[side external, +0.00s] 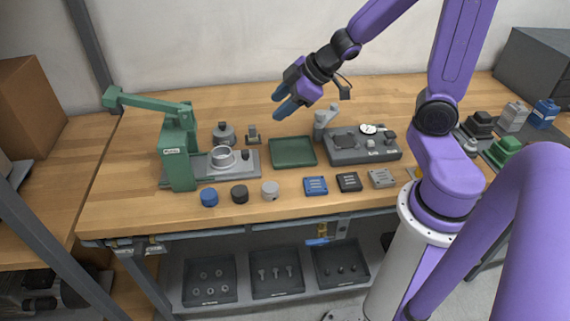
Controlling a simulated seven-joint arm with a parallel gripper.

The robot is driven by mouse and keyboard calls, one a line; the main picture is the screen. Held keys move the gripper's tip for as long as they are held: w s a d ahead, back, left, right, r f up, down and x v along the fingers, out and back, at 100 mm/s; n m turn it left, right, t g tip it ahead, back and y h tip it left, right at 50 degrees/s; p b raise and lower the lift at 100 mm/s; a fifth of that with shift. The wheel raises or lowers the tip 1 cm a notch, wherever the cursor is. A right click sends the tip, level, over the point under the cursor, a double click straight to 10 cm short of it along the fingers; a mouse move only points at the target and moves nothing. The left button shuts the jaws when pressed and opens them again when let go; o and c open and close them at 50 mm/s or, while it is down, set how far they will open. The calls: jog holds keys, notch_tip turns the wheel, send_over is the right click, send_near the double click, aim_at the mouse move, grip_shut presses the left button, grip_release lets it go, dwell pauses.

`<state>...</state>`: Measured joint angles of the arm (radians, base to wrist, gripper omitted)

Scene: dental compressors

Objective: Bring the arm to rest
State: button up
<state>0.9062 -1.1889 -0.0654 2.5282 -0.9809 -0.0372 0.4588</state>
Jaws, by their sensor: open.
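My gripper (283,104) is at the end of my purple arm, raised above the back middle of the wooden table (130,200). Its blue fingers are apart and point down and to the left. Nothing shows between them. The gripper hangs over the area behind the green tray (293,152), clear of the things on the table as far as this view shows.
A green press (178,150) stands at the left with a metal ring (222,157) on its base. A dark fixture block (345,151) with a gauge lies right of the tray. Caps and small plates line the front. Dark bins (275,278) sit on the shelf below.

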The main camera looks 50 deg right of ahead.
jog(key=s+a+n+g+h, duration=0.1)
jog(key=s+a+g, duration=0.2)
jog(key=s, duration=0.8)
jog(key=s+a+n+g+h, duration=0.1)
jog(key=s+a+n+g, duration=0.1)
jog(key=s, duration=0.9)
jog(key=shift+s+a+r+g, duration=0.2)
jog(key=shift+s+a+g, duration=0.35)
jog(key=shift+g, duration=0.65)
jog(key=shift+w+a, duration=0.1)
jog(key=shift+w, duration=0.05)
